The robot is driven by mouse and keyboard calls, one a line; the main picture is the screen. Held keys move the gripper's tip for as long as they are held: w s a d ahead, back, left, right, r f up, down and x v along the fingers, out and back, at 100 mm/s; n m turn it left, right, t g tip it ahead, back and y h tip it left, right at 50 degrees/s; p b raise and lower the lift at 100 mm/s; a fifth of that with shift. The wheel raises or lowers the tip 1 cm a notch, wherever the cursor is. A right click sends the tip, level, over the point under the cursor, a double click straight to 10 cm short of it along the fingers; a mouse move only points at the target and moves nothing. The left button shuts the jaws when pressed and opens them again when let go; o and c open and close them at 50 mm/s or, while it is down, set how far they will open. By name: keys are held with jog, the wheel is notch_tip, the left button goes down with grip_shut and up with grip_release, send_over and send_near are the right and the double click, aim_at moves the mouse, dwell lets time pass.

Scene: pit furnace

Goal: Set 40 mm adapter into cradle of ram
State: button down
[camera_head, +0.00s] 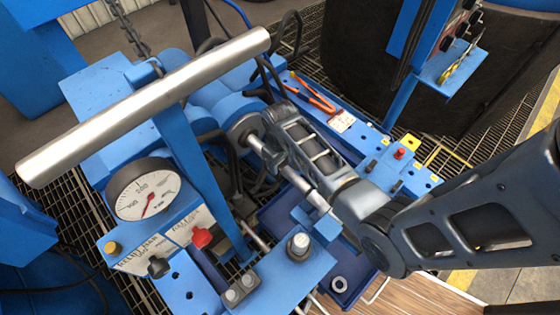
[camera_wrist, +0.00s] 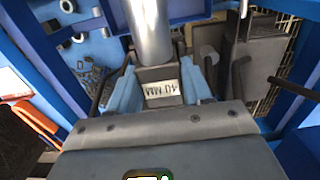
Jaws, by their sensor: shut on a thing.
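The 40 mm adapter (camera_wrist: 160,93) is a grey block with a pale "40 MM" label, seen in the wrist view. My gripper (camera_wrist: 160,103) is shut on it, with a light blue finger on either side. The ram's bright steel rod (camera_wrist: 151,30) shows just beyond the adapter. Whether the two touch, and whether the adapter is inside the cradle, I cannot tell. In the head view the ram (camera_head: 240,128) is a blue cylinder with a steel rod running toward the lower right. My wrist lies close alongside it and largely hides the gripper and adapter there.
A long steel handle (camera_head: 150,105) crosses above the ram on the left. A pressure gauge (camera_head: 142,190) and a red knob (camera_head: 201,238) are below it. Hoses crowd the ram; a blue tray (camera_head: 279,210) lies below.

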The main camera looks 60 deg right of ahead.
jog(key=shift+c, duration=2)
grip_release()
jog(key=shift+r, duration=3.95)
jog(key=s+a+r+n+t+h, duration=0.1)
jog(key=s+a+n+t+h, duration=0.1)
jog(key=s+a+t, duration=0.75)
jog(key=s+a+r+t, duration=0.1)
jog(key=s+a+r, duration=0.2)
jog(key=r, duration=0.5)
jog(key=s+a+r+t+y, duration=0.1)
jog(key=s+a+r+t, duration=0.1)
jog(key=s+r, duration=0.4)
jog(key=s+a+r+n+t+y, duration=0.1)
jog(key=s+a+r, duration=0.3)
jog(key=r, duration=0.7)
jog(key=shift+s+a+r+t, duration=0.25)
jog(key=shift+s+t, duration=0.35)
jog(key=shift+t, duration=0.15)
